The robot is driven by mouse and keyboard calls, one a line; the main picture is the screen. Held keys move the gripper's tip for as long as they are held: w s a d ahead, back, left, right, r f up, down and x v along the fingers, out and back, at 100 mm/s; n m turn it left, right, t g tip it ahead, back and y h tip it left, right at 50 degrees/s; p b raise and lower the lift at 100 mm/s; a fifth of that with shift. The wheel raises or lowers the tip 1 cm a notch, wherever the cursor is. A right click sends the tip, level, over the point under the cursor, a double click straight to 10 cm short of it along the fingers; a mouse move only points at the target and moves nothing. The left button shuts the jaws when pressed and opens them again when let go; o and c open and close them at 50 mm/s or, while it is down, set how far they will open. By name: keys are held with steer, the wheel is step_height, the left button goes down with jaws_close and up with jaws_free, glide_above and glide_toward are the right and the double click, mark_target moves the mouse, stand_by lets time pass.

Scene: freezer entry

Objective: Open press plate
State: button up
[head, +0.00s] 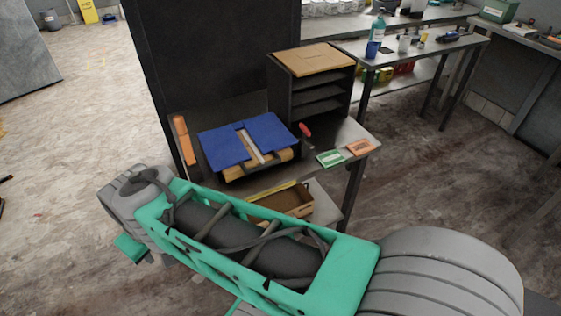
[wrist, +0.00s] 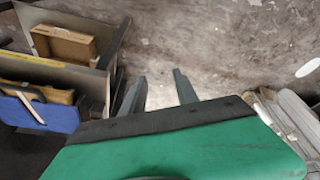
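The press plate (head: 222,147) is a flat blue panel with a pale bar (head: 250,145) across its middle. It lies over a wooden block on a dark base on the small metal table. In the wrist view the blue plate (wrist: 62,118) shows at the lower left, partly cut off by the frame edge. My gripper (wrist: 160,84) is open, its two grey fingers apart with only floor showing between them. It is off to the side of the table and apart from the plate. In the head view I cannot make out the fingers; my green arm crosses in front of the table.
A dark shelf unit with a wooden top (head: 314,58) stands behind the plate. A red-handled item (head: 305,129), a green card (head: 331,158) and an orange card (head: 360,147) lie right of it. A cardboard box (head: 290,199) sits on the lower shelf.

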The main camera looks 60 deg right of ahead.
steer(key=w+d+f+t+h+b, duration=0.1)
steer(key=w+d+f+h+b, duration=0.3)
steer(key=d+f+b, duration=0.6)
steer(key=d+f+h+b, duration=0.1)
steer(key=d+h, duration=0.1)
steer(key=d, duration=0.4)
steer(key=s+d+f+h+b, duration=0.1)
steer(key=d+h+b, duration=0.1)
steer(key=d, duration=0.3)
steer(key=s+d+f+n+h+b, duration=0.1)
steer(key=d+f+h+b, duration=0.1)
steer(key=d, duration=0.4)
steer(key=shift+d+h, duration=0.35)
steer(key=shift+h, duration=0.05)
steer(key=n+g+h+b, duration=0.1)
steer(key=n+h+b, duration=0.2)
steer(key=h, duration=0.2)
glide_toward(266, 164)
steer(key=d+f, duration=0.2)
steer(key=x, duration=0.4)
steer(key=r+x, duration=0.1)
steer(key=x, duration=0.2)
steer(key=shift+w+d+b, duration=0.1)
steer(key=shift+w+b, duration=0.15)
steer(key=shift+b, duration=0.05)
steer(key=shift+w+d+f, duration=0.1)
steer(key=shift+d, duration=0.25)
steer(key=shift+c, duration=0.2)
